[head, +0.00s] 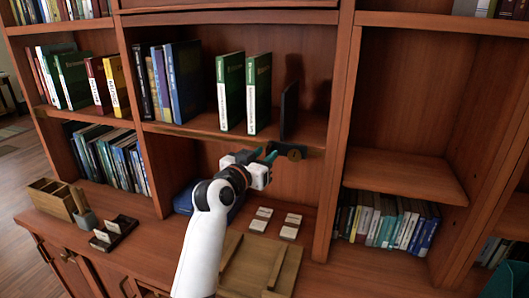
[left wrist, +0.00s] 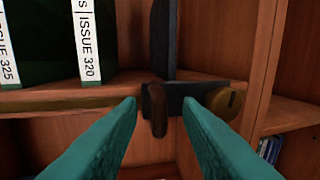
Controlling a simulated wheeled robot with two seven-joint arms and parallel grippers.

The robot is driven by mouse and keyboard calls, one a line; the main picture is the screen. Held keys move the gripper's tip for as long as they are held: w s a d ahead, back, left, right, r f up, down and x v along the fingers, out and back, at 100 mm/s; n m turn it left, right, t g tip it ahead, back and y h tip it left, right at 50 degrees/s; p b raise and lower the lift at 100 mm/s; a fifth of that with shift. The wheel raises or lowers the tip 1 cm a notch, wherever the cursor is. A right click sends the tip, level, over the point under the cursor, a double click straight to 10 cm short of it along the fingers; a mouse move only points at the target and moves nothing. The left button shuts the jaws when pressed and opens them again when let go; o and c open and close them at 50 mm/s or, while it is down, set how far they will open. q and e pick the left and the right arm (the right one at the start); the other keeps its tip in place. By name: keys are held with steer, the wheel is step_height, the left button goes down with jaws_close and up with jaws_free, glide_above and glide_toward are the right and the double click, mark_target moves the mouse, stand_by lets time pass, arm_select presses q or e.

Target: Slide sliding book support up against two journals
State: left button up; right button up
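Two green journals (head: 244,92) stand upright on the middle shelf, with a gap between them. Their spines, Issue 325 (left wrist: 10,45) and Issue 320 (left wrist: 88,40), show in the left wrist view. The sliding book support (head: 289,110) is a thin dark upright plate to their right, apart from them. Its base at the shelf's front edge carries a brown lever (left wrist: 157,110) and a brass knob (left wrist: 226,103). My left gripper (head: 270,154) is open at this base, the lever between its fingertips in the wrist picture; contact cannot be told. A teal shape at the head view's lower right corner may be my right gripper.
More books (head: 170,80) stand at the left of the same shelf. Below, the counter (head: 155,245) holds small white cards (head: 260,220) and a wooden tray. A vertical divider (head: 340,130) stands right of the support. Shelf between support and nearer journal is clear.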

arm_select(q)
steer(key=shift+w+d, duration=0.15)
steer(key=shift+w, duration=0.15)
steer(key=shift+c, duration=0.5)
jaws_close()
